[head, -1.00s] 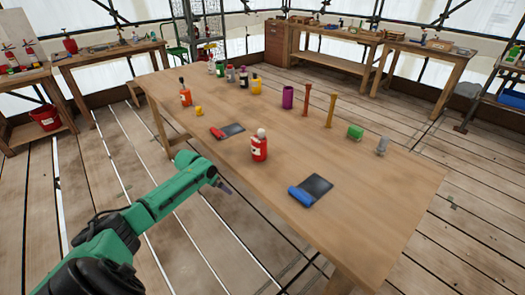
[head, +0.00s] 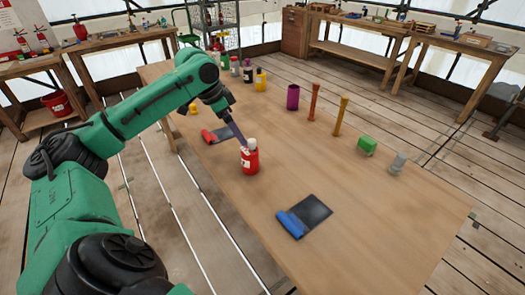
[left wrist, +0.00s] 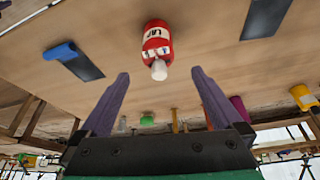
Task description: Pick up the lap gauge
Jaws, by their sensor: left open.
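Nothing in view is marked as the lap gauge, and I cannot tell which thing it is. My left gripper (head: 241,142) is open and empty, just beside the upper part of a red bottle with a white cap (head: 250,161). In the left wrist view the bottle (left wrist: 157,42) stands beyond the two spread purple fingers (left wrist: 160,76), apart from them. A dark flat plate with a blue handle (head: 312,210) lies nearer on the table. A similar plate with a red handle (head: 211,136) lies partly behind my arm. My right gripper is out of view.
On the wooden table (head: 365,245) stand a purple cup (head: 293,97), an orange post (head: 313,101), a yellow post (head: 341,116), a green block (head: 366,146) and a grey piece (head: 397,163). Several bottles stand at the far end. The table's near right part is clear.

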